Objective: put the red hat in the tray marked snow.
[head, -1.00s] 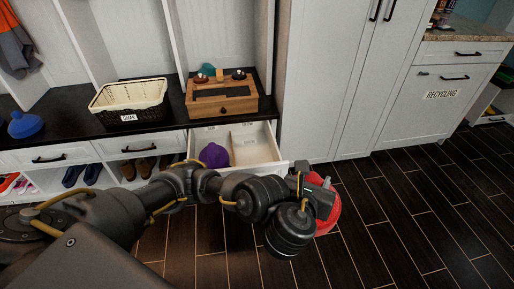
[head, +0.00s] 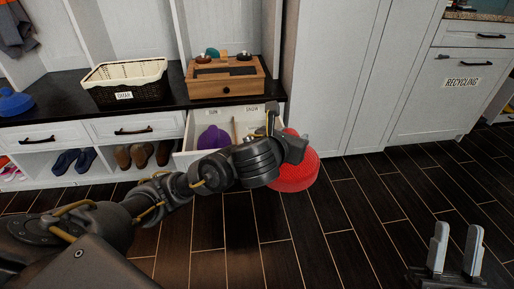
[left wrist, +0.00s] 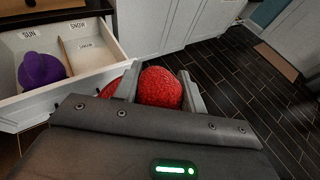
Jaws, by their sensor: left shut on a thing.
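The red hat (head: 300,172) is a round, knitted-looking shape. My left gripper (head: 288,138) is shut on it, just right of the open drawer's front corner and in front of the tall cabinet. In the left wrist view the hat (left wrist: 160,90) shows between the two fingers. The tray marked SNOW (left wrist: 92,54) is the right-hand section of the open drawer, behind a thin divider; it looks empty, though my arm hides part of it in the head view. My right gripper (head: 455,250) is open and empty at lower right.
A purple hat (head: 213,138) lies in the SUN section at left. The drawer front (left wrist: 75,92) stands out from the bench. A wooden box (head: 226,78) and a labelled basket (head: 125,80) sit above. The dark floor at right is clear.

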